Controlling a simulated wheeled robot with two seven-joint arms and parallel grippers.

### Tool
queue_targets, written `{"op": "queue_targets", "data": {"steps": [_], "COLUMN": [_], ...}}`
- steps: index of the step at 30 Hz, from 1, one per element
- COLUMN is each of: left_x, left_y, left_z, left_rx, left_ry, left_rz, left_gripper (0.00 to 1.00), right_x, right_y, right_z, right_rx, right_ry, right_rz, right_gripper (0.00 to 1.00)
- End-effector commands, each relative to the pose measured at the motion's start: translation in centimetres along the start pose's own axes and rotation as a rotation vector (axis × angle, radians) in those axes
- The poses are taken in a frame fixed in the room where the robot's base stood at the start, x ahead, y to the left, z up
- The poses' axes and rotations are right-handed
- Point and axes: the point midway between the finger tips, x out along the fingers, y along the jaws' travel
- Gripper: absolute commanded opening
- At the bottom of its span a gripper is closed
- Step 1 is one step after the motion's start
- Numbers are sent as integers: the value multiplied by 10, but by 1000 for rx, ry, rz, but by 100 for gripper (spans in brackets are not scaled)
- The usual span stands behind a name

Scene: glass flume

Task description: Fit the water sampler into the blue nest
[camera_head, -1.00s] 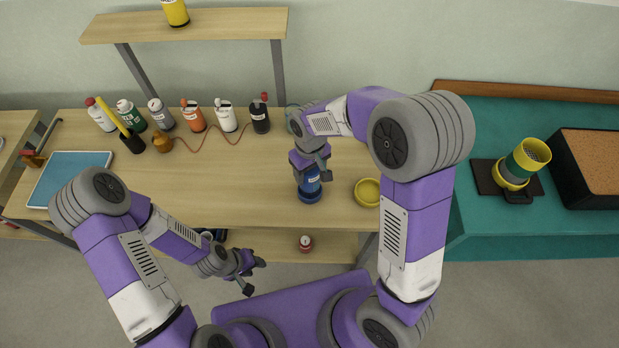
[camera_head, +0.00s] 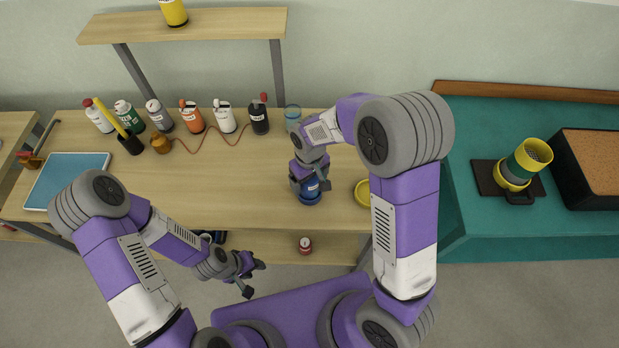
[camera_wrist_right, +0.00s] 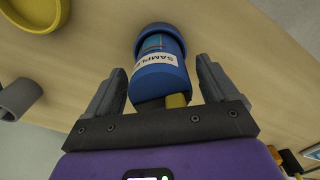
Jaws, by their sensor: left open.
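The water sampler (camera_head: 312,186), a blue cylinder with a white label, stands upright at the front right of the wooden bench. The blue nest (camera_head: 310,199) shows at its foot; the sampler's lower end appears to be in it, though how deep is unclear. In the right wrist view the sampler (camera_wrist_right: 158,78) stands between my right gripper's fingers (camera_wrist_right: 163,85), with a gap visible beside it, so the jaws look open around it. In the head view my right gripper (camera_head: 310,181) partly hides the sampler. My left gripper (camera_head: 251,276) is open and empty, low in front of the bench.
A yellow dish (camera_head: 363,194) lies right of the nest, and a clear glass (camera_head: 292,114) stands behind. Several bottles (camera_head: 223,116) line the back of the bench. A teal bench (camera_head: 470,220) on the right bears a yellow-and-green device (camera_head: 523,163). The bench's middle is clear.

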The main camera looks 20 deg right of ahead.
Motion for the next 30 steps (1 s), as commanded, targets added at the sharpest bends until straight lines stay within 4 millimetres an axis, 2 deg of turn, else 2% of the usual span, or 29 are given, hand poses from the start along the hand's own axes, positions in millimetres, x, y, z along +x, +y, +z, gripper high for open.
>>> {"op": "queue_targets", "data": {"steps": [8, 11, 21, 25, 30], "left_x": [-4, -6, -18, -20, -21], "left_y": [2, 2, 7, 8, 8], "left_z": [0, 0, 1, 1, 1], "left_rx": [0, 0, 0, 0, 0], "left_ry": [0, 0, 0, 0, 0], "left_rz": [0, 0, 0, 0, 0], "left_gripper": [43, 43, 43, 43, 43], "right_x": [-6, -20, -93, -112, -123], "right_y": [0, 0, 0, 0, 0], "right_z": [0, -1, -1, -1, 0], "right_rx": [0, 0, -1, 0, 0], "right_ry": [1, 4, 6, 3, 2], "right_rz": [0, 0, 0, 0, 0], "right_gripper": [86, 86, 86, 86, 86]}}
